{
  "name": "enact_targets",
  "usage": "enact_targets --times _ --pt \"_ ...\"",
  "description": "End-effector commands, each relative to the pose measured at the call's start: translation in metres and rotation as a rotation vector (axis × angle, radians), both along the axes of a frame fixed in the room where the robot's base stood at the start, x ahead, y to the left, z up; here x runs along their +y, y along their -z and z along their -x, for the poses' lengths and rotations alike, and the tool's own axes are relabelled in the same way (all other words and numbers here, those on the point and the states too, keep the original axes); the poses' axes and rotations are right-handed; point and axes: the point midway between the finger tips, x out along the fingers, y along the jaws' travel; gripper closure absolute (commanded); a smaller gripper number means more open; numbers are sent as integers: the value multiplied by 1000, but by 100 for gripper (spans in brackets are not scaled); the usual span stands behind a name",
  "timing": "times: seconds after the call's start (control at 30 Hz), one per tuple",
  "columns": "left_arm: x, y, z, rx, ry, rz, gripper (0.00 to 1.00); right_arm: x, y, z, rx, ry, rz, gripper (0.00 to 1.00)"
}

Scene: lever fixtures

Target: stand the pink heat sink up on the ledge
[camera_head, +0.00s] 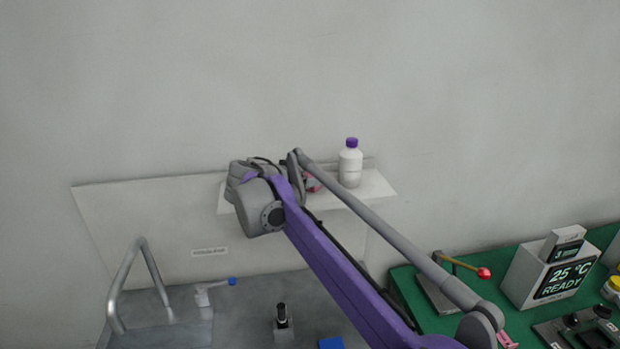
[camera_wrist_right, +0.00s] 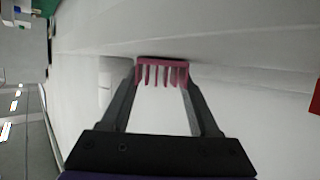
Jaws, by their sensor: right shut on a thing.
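The pink heat sink (camera_wrist_right: 162,72), a comb-like block with several fins, sits between the fingertips of my right gripper (camera_wrist_right: 162,84), which is shut on it. In the head view only a small pink part of the heat sink (camera_head: 313,184) shows beside my right wrist, over the white ledge (camera_head: 374,187). My arm hides the rest of it and the fingers there. In the wrist view its fins point back toward the gripper's palm. I cannot tell whether it touches the ledge. My left gripper is not in view.
A white bottle with a purple cap (camera_head: 350,165) stands on the ledge, just right of the heat sink. A labelled pale panel (camera_head: 140,225) is at the left.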

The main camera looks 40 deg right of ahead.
Motion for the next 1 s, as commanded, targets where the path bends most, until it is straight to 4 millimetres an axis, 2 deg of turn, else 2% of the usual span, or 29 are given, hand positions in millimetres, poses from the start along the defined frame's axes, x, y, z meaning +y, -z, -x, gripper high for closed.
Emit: enact_targets --times 0.1,0.13,0.27,0.67,0.77,1.0 --pt "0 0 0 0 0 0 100 0 2 0 0 0 0 94" --pt "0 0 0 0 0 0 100 0 2 0 0 0 0 33" --pt "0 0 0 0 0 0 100 0 2 0 0 0 0 9" --pt "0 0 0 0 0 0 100 5 -2 1 1 -1 0 8" --pt "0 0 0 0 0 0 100 18 -8 4 1 -4 0 8" --pt "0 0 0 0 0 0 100 65 -27 17 0 -5 -1 8"
